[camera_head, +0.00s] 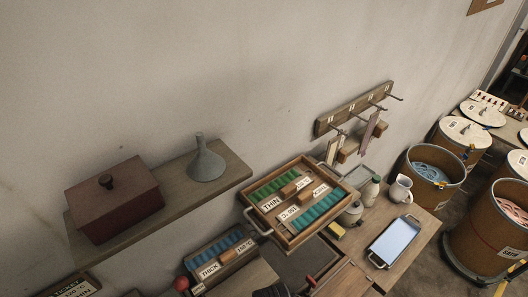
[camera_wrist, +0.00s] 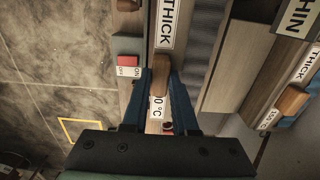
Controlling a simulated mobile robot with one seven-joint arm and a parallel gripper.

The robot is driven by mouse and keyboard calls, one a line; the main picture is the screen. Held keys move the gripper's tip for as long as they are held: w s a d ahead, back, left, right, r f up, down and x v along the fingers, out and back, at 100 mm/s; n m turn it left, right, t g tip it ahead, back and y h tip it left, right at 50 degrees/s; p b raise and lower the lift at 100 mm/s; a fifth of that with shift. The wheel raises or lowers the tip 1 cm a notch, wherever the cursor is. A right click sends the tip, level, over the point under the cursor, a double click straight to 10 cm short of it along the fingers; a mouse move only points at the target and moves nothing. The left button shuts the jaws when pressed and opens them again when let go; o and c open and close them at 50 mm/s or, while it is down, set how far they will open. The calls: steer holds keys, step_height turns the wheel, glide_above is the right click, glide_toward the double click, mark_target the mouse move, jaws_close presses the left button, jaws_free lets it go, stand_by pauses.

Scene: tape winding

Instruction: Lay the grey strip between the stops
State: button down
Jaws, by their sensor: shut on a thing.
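In the wrist view, my gripper (camera_wrist: 159,82) is shut on a wooden handle (camera_wrist: 161,68). The handle sits on a narrow face between a THICK label (camera_wrist: 167,22) and a partly covered label ending in °C (camera_wrist: 156,108). In the head view, a dark shape at the bottom edge may be part of my arm; the fingertips do not show there. Strips (camera_head: 372,131) hang from the pegs of a wooden wall rack (camera_head: 352,108). I cannot tell whether one of them is the grey strip. I cannot make out the stops.
A red switch (camera_wrist: 128,60) is left of my gripper. A wooden tray with THIN and THICK labels (camera_head: 268,228) stands mid-bench, near a tablet (camera_head: 394,241) and a white jug (camera_head: 400,189). A shelf carries a red box (camera_head: 112,200) and a funnel (camera_head: 206,163). Drums (camera_head: 437,178) stand right.

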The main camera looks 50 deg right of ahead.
step_height(320, 180, down, 7)
steer(key=b, duration=0.6)
steer(key=shift+r, duration=0.2)
steer(key=shift+w+f+b, duration=0.1)
steer(key=shift+f+b, duration=0.2)
steer(key=shift+b, duration=0.2)
steer(key=shift+f, duration=0.45)
steer(key=c, duration=0.6)
jaws_free()
step_height(320, 180, up, 13)
